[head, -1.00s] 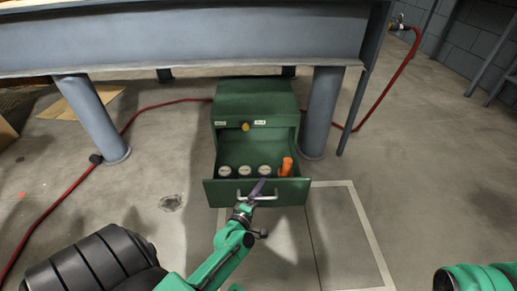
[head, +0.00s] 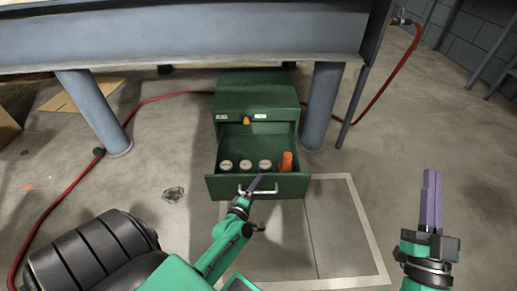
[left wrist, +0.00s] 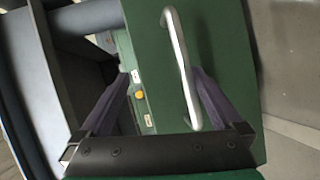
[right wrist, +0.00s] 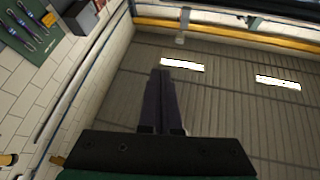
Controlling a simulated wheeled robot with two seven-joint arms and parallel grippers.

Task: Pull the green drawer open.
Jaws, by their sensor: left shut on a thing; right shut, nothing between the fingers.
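The green drawer (head: 290,187) stands pulled out of its green cabinet (head: 257,92), its inside showing. It holds several round-topped cans (head: 245,165) and an orange object (head: 287,161). A pale metal handle (head: 244,192) is on its front. My left gripper (head: 257,183) is at the handle and shut on it. In the left wrist view the handle (left wrist: 178,45) lies between the fingers, close to the right one; the exact contact is unclear. My right gripper (head: 431,184) is raised at the right, fingers together and empty, away from the drawer.
A grey bench (head: 200,38) with thick legs (head: 325,105) stands over and beside the cabinet. A red hose (head: 60,203) runs along the floor. The floor (head: 340,235) before the drawer is clear, with a pale marked outline (head: 365,226).

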